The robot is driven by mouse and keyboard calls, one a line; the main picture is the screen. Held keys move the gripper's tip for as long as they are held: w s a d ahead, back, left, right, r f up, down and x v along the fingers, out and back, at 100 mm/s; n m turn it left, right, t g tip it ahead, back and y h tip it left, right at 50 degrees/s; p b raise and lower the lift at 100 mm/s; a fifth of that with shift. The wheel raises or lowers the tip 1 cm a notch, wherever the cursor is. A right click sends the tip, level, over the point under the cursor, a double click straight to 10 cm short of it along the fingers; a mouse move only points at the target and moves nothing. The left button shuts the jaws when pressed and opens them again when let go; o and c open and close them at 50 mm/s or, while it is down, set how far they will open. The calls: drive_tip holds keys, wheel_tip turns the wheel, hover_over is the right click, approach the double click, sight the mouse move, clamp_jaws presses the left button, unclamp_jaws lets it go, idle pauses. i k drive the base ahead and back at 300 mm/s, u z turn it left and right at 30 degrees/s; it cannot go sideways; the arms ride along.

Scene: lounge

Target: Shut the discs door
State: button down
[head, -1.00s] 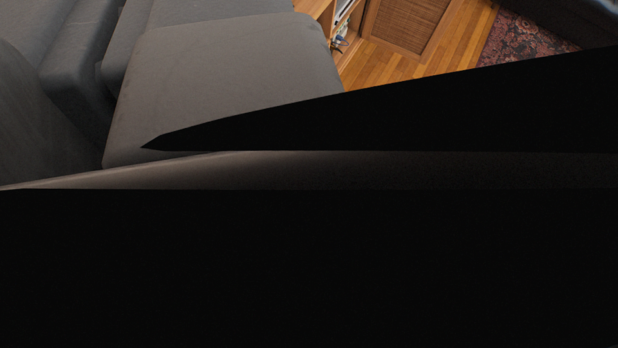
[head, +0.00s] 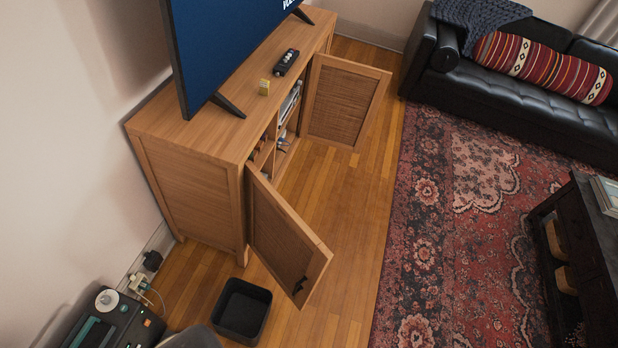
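The wooden TV cabinet (head: 195,190) stands against the left wall. Both of its woven-panel doors are open. The near door (head: 283,240) swings out toward the lower right, with a dark handle near its lower outer corner. The far door (head: 346,102) stands out to the right from the far end. I cannot tell for certain which one is the discs door. The cabinet's inside shows only as a narrow strip, with small brownish items behind the near door and grey devices farther back. My gripper is not in view.
A black bin (head: 243,309) stands on the floor just left of the near door's outer end. A dark machine (head: 112,326) is at the lower left. A TV (head: 230,45) stands on the cabinet. Wooden floor (head: 345,200) is clear between the doors and the patterned rug (head: 440,230).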

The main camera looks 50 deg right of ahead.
sight(295, 256)
drive_tip(key=z, duration=0.1)
drive_tip(key=k, duration=1)
drive_tip(key=z, duration=0.7)
drive_tip(key=i, duration=1)
drive_tip(key=u, duration=0.05)
